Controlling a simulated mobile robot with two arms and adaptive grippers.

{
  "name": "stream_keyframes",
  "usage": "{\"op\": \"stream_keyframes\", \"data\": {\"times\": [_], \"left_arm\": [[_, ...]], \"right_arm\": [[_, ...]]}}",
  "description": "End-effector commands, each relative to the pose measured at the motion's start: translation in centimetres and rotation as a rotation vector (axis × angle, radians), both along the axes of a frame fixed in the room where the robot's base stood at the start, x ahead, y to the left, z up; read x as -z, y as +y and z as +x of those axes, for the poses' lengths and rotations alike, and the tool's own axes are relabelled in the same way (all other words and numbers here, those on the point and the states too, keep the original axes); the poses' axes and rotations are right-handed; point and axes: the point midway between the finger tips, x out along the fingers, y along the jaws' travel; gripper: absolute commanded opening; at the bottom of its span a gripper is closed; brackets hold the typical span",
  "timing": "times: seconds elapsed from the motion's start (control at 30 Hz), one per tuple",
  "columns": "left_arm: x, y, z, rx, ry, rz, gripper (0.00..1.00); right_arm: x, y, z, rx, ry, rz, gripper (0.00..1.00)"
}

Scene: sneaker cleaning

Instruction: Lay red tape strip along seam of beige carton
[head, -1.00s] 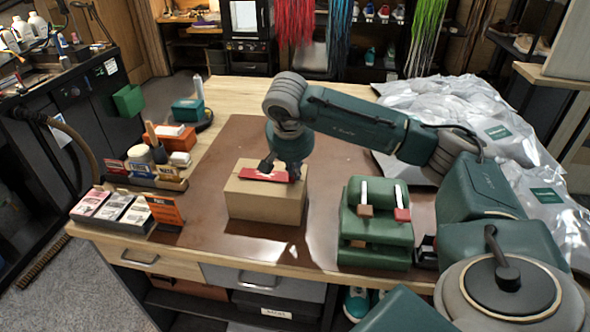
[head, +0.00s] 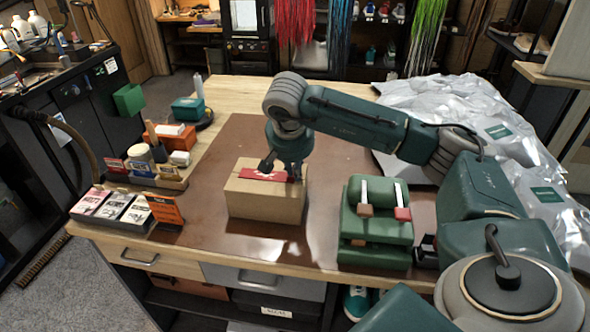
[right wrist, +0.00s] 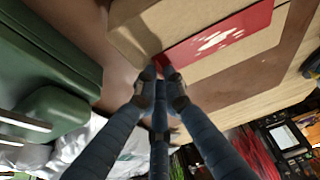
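The beige carton (head: 265,204) stands on the brown mat near the table's front edge. The red tape strip (head: 262,175), with a pale print on it, lies across the carton's top. In the right wrist view the strip (right wrist: 222,38) lies on or very close to the top face of the carton (right wrist: 188,18); any small gap cannot be told. My right gripper (head: 282,170) is above the carton. In the right wrist view its fingertips (right wrist: 161,75) are closed around one end of the strip. The seam is not clearly visible. My left gripper is not in view.
A green tape dispenser (head: 375,235) with two small rolls or blocks stands right of the carton. A tray of small boxes (head: 113,208) and an orange card (head: 165,209) are at the left. Silvery bags (head: 450,110) cover the right side. The mat (head: 235,135) is clear behind the carton.

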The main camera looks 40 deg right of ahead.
Motion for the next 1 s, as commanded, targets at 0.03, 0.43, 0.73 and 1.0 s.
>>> {"op": "stream_keyframes", "data": {"times": [0.03, 0.43, 0.73, 1.0], "left_arm": [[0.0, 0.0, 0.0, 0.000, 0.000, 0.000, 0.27], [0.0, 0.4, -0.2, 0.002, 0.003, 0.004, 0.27], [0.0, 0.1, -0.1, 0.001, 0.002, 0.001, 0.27], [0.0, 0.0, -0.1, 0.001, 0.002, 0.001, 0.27]], "right_arm": [[0.0, 0.0, 0.0, 0.000, 0.000, 0.000, 0.23], [-0.4, 0.1, -0.1, 0.000, 0.000, 0.000, 0.27], [-5.5, 1.7, -1.3, -0.002, -0.006, 0.000, 0.27], [-10.0, 3.1, -2.6, -0.001, -0.006, 0.000, 0.27]]}}
